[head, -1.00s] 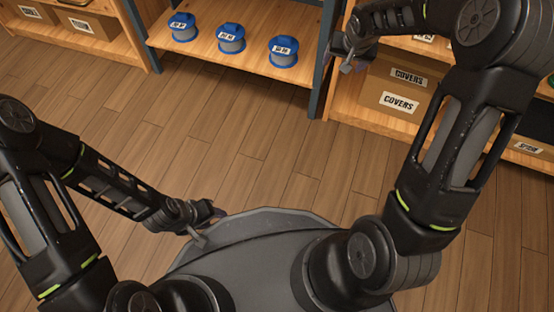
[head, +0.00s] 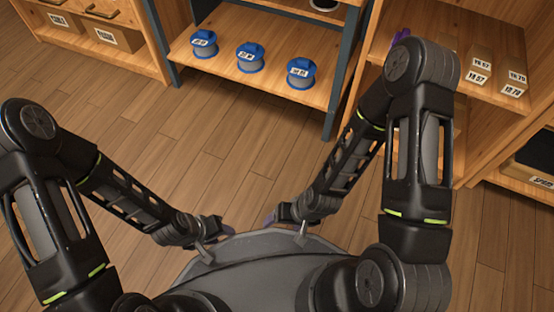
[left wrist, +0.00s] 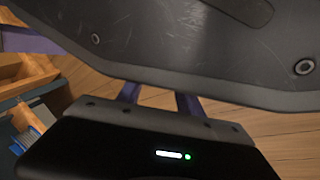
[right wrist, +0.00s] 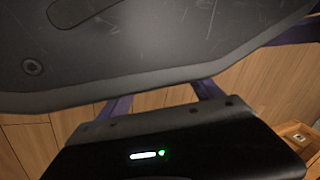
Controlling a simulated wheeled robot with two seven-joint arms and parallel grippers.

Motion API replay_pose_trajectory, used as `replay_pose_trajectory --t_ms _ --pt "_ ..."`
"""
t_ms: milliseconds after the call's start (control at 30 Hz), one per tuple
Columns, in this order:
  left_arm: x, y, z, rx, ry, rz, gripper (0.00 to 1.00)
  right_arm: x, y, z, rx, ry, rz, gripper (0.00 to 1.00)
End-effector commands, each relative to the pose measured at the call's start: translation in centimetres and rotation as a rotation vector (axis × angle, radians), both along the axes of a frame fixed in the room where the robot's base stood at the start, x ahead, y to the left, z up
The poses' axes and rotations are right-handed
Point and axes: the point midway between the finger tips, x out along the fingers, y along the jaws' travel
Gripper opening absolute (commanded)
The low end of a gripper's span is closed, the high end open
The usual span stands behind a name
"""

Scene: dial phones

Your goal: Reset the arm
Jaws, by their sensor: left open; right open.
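My left gripper (head: 214,232) hangs low in front of my base in the head view, at the left. It is open and holds nothing that I can see. My right gripper (head: 284,218) is low in front of my base too, a little to the right of the left one. It is open, with nothing seen in it. The left wrist view shows the purple fingers (left wrist: 160,98) partly hidden behind a grey panel of my base. The right wrist view shows purple fingers (right wrist: 160,98) in the same way.
A wooden shelf (head: 205,75) at the back holds blue-capped spools (head: 250,58). A shelf at the right holds small labelled boxes (head: 480,65). Another at the left holds labelled cartons (head: 115,40). The wood floor (head: 200,150) between is clear.

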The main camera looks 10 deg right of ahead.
Motion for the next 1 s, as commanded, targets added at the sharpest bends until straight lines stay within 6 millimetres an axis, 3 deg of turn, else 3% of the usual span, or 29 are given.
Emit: replay_pose_trajectory --t_ms 167,267,800,1000 --pt "-0.3 -0.1 3.5 0.002 0.003 -0.003 0.43 -0.3 0.1 3.5 -0.002 0.003 0.004 0.75" --pt "-0.5 -0.2 7.0 -0.001 0.008 -0.008 0.43 -0.5 0.2 7.0 0.001 0.008 0.008 0.75" --pt "-2.6 -1.4 30.2 -0.020 0.047 -0.047 0.43 -2.5 1.3 30.2 0.021 0.047 0.047 0.75" --pt "-3.2 -1.7 37.0 -0.026 0.060 -0.060 0.43 -3.1 1.7 37.0 0.026 0.059 0.060 0.75"
